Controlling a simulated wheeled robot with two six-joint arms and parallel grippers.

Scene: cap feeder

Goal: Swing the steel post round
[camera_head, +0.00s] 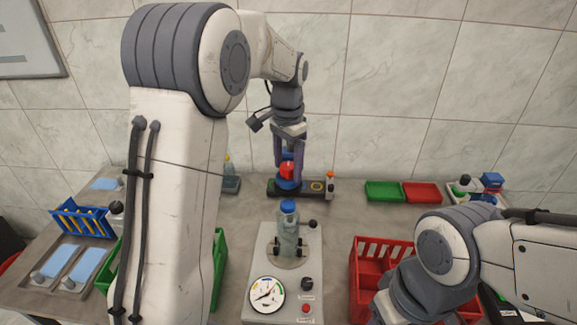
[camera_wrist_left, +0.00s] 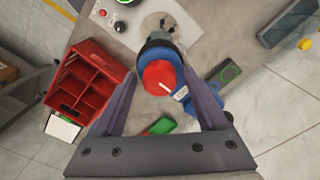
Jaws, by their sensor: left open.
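No bare steel post shows clearly; any post under the feeder's head is hidden from above. The feeder's red knob (camera_head: 287,171) sits above a blue part on a dark base (camera_head: 317,188) against the back wall. In the left wrist view the red knob (camera_wrist_left: 158,77) has a white line, with a blue collar (camera_wrist_left: 172,50) and a small labelled blue tab beside it. My left gripper (camera_head: 289,163) is open, pointing down, its fingers on either side of the knob; contact is unclear. A blue-capped bottle (camera_head: 287,238) stands upright on the gauge station. My right gripper's fingers are out of sight.
The gauge station (camera_head: 258,240) stands in front of the feeder. A red crate (camera_head: 368,246) is at its right, a green crate (camera_head: 221,255) at its left. Green (camera_head: 383,191) and red (camera_head: 423,192) trays lie at the back right. A blue rack (camera_head: 82,220) stands left.

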